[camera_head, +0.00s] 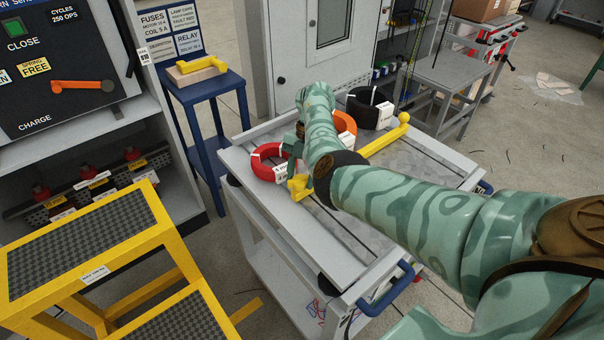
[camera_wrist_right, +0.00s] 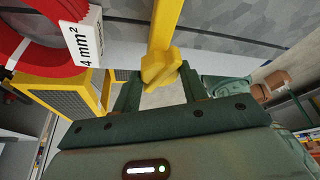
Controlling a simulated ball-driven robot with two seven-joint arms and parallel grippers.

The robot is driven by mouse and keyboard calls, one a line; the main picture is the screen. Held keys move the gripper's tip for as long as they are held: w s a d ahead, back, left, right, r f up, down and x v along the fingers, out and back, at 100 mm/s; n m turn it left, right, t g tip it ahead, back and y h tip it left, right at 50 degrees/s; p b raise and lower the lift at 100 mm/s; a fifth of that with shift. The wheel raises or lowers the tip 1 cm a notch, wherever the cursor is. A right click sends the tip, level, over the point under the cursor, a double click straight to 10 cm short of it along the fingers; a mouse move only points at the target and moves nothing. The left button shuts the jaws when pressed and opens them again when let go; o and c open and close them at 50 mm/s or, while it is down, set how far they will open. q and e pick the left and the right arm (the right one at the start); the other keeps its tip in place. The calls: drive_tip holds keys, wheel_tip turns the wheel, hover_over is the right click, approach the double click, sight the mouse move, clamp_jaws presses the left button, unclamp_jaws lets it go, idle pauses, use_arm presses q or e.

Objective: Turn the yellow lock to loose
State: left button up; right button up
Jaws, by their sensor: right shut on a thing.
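A long yellow bar (camera_head: 382,138) lies across the top of the grey cart, with a ball at its far end and a faceted yellow end block (camera_head: 298,188) at its near end. I take this for the yellow lock; no "loose" mark is readable. In the right wrist view the end block (camera_wrist_right: 160,66) sits between the dark green fingers of my right gripper (camera_wrist_right: 160,78), which is shut on it. In the head view my right arm covers the bar's middle and most of this gripper (camera_head: 303,172). My left gripper is not in view.
A red cable coil (camera_head: 262,164) lies close left of the gripper, with an orange coil (camera_head: 346,121) and a black coil (camera_head: 370,106) behind. A yellow step stool (camera_head: 165,232) stands front left. A blue stand (camera_head: 210,88) holds another yellow handle (camera_head: 204,64).

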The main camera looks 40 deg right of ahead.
drive_tip(key=shift+n+g+h, duration=0.6)
drive_tip(key=shift+n, duration=1.5)
drive_tip(key=shift+f, duration=0.1)
drive_tip(key=o, duration=1)
drive_tip(key=shift+w, duration=0.1)
